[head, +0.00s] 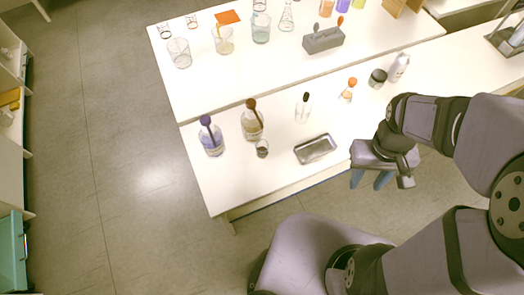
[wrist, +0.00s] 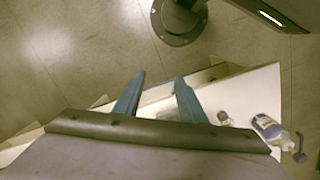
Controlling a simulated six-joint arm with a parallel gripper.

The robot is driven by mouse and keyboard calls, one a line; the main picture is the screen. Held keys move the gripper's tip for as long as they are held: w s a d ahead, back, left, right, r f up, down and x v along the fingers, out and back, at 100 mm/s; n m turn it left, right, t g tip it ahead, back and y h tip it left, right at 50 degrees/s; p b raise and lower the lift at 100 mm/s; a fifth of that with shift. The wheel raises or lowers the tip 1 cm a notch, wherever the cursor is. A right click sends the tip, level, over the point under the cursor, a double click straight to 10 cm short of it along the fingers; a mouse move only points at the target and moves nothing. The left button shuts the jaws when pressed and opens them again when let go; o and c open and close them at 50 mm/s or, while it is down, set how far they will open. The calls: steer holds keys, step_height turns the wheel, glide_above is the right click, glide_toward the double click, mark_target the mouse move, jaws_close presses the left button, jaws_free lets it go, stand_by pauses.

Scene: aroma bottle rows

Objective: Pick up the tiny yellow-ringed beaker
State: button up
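My gripper (head: 370,181) is off the table's front edge, to the right of the tray and well apart from the beaker. In the wrist view my gripper (wrist: 160,78) has its two blue fingers apart, with nothing held between the tips.
A purple-capped bottle (head: 211,136) and a brown-capped bottle (head: 252,119) stand close to the tiny beaker. The metal tray (head: 316,148) lies to its right. A black-capped white bottle (head: 303,107) stands behind the tray. Several larger beakers stand on the rear table.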

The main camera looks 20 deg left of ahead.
steer(key=w+a+f+n+h+b, duration=0.3)
steer(key=a+f+n+h+b, duration=0.1)
steer(key=f+n, duration=0.35)
steer(key=n+t+b, duration=0.9)
steer(key=n+t, duration=0.4)
steer(key=n, duration=0.8)
glide_toward(265, 144)
steer(key=shift+d+f, duration=0.2)
steer(key=shift+f, duration=0.3)
steer(key=shift+r+p+x, duration=0.2)
steer(key=shift+p+x, duration=0.55)
steer(key=shift+x, duration=0.9)
steer(key=shift+r+p+x, duration=0.25)
steer(key=shift+p+x, duration=0.5)
steer(key=shift+x, duration=0.95)
steer(key=shift+w+d+f, duration=0.1)
steer(key=shift+w+f, duration=0.15)
steer(key=shift+w, duration=0.3)
steer(key=c, duration=0.8)
steer(key=shift+r, duration=0.2)
